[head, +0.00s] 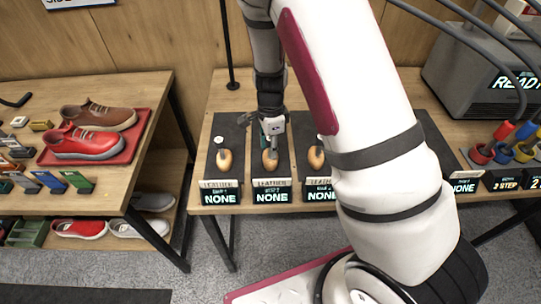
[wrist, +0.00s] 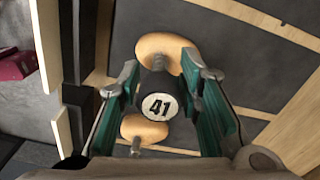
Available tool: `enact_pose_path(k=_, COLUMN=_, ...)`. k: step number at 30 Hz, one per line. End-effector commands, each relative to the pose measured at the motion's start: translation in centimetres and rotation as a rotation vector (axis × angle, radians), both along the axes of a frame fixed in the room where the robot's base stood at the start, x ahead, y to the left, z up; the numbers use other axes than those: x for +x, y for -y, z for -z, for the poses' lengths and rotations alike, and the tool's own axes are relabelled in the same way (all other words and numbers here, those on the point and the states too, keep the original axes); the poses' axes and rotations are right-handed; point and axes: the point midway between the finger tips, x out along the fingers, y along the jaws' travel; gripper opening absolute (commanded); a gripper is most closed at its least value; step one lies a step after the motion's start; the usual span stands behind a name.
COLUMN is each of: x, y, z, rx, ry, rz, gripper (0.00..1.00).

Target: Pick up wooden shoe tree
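Wooden shoe trees stand on dark mats on the right-hand table. The left one (head: 224,160), the middle one (head: 269,161) and the right one (head: 316,158) show in the head view. My gripper (head: 272,140) points down over the middle one. In the wrist view, a shoe tree shows between the fingers of my gripper (wrist: 163,110): a larger wooden part (wrist: 166,50), a smaller wooden part (wrist: 144,130) and a white disc (wrist: 158,107) marked 41. The green-padded fingers are apart on either side, with visible gaps. My arm hides part of the table's right side.
Signs reading NONE (head: 271,196) line the table's front edge. A grey machine (head: 480,75) marked READY and several coloured pots (head: 482,153) are at the right. The left table (head: 105,200) holds a red tray (head: 139,130) with shoes, and brushes.

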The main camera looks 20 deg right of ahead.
Motion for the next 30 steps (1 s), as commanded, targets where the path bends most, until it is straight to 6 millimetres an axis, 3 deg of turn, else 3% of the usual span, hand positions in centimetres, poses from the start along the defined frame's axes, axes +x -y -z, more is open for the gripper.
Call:
enact_pose_path(k=4, x=0.0, y=0.0, z=1.5, rx=0.000, ry=-0.001, rz=0.000, gripper=0.32)
enact_pose_path(k=12, x=0.0, y=0.0, z=1.8, rx=0.000, ry=0.001, rz=0.000, gripper=0.32)
enact_pose_path(k=17, x=0.0, y=0.0, z=1.8, rx=0.000, ry=0.001, rz=0.000, gripper=0.00)
enact_pose_path(k=30, x=0.0, y=0.0, z=1.6, rx=0.000, ry=0.002, rz=-0.001, gripper=0.00)
